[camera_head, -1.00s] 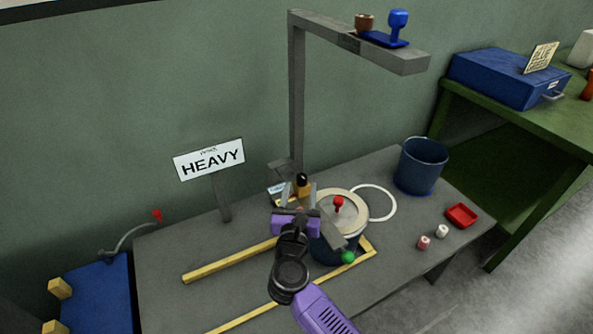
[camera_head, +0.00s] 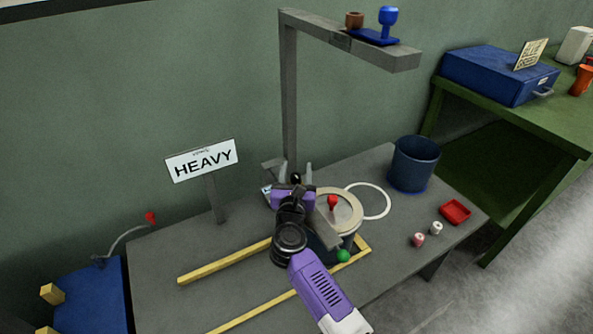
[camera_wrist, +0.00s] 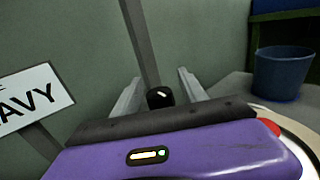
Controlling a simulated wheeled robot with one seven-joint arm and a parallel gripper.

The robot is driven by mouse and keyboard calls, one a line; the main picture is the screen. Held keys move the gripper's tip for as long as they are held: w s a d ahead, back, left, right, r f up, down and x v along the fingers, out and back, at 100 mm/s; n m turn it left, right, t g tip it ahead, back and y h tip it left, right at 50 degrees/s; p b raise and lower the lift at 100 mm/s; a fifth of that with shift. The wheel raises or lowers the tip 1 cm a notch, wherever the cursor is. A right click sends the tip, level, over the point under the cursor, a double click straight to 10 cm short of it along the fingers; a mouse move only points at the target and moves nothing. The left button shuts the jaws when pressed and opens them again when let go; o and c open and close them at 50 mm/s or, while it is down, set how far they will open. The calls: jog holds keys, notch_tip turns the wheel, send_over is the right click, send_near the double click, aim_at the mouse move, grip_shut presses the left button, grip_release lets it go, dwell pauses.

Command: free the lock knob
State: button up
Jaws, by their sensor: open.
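A black round-topped knob (camera_head: 295,179) stands near the base of the grey post at the back of the table. In the wrist view the black knob (camera_wrist: 160,97) shows between my two grey fingers, with space on both sides. My gripper (camera_head: 294,170) is open, its fingers pointing to the wall, and I see no contact with the knob. The purple gripper body hides the knob's lower part. A red knob (camera_head: 332,202) sits on the pale round lid (camera_head: 347,211) of a dark drum, right of my gripper. Which knob is the lock is not marked.
The grey post with an overhead arm (camera_head: 289,100) rises right behind the knob. A HEAVY sign (camera_head: 202,160) stands left. A green ball (camera_head: 343,256), blue bucket (camera_head: 414,165), white ring (camera_head: 372,214) and red tray (camera_head: 455,212) lie right. Yellow rails (camera_head: 225,262) run along the table.

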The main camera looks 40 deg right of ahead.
grip_shut()
